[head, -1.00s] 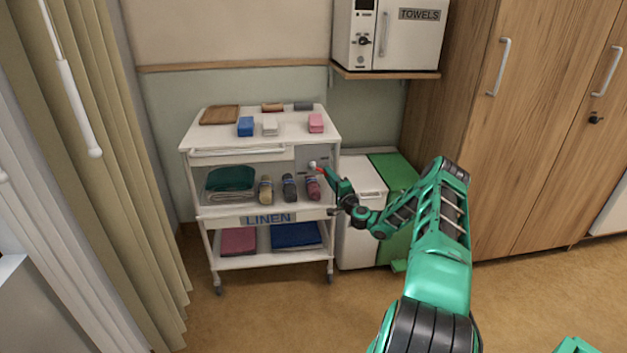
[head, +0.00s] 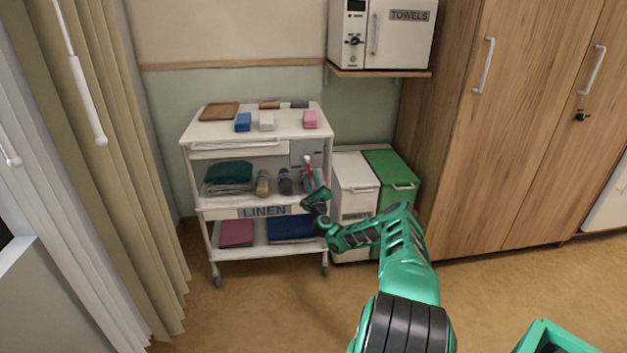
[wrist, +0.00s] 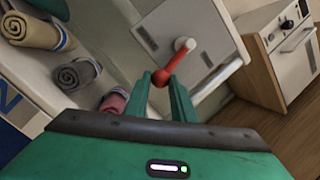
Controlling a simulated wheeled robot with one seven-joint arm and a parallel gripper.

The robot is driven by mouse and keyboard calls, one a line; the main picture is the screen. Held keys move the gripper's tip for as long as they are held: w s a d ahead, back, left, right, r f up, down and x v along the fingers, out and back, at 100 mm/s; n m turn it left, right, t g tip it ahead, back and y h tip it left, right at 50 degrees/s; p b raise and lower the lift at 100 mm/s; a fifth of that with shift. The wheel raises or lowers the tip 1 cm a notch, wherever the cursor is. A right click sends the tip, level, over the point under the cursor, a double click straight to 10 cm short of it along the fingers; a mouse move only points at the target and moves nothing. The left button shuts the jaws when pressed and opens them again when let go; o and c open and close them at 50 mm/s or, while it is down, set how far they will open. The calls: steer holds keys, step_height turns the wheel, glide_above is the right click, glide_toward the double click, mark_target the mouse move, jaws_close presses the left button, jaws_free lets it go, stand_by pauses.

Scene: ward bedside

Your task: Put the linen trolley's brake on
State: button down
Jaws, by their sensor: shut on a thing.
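The white linen trolley (head: 264,212) stands against the wall, with a grey panel (head: 300,151) at its right end. A red brake lever (wrist: 168,61) hangs from a pale round pivot (wrist: 185,44) on that panel in the wrist view. In the head view the lever points steeply downward, its lower part hidden behind my gripper (head: 311,180). In the wrist view my gripper (wrist: 161,82) is shut on the lever's red ball end, between its green fingertips.
Rolled towels (wrist: 78,73) lie on the middle shelf, close beside my gripper. White and green bins (head: 388,172) stand right of the trolley, near my arm. A towel cabinet (head: 385,35) sits on a wall shelf. Open floor lies in front.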

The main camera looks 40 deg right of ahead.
steer(key=shift+w+a+f+m+h, duration=0.15)
steer(key=shift+w+a+m, duration=0.1)
steer(key=shift+a+m, duration=0.25)
steer(key=shift+w+a+f+m+h, duration=0.2)
steer(key=shift+a+m, duration=0.1)
steer(key=shift+m, duration=0.3)
steer(key=shift+a+r, duration=0.1)
steer(key=c, duration=1.5)
jaws_free()
steer(key=v, duration=1)
steer(key=shift+s+a, duration=0.15)
steer(key=shift+s, duration=0.15)
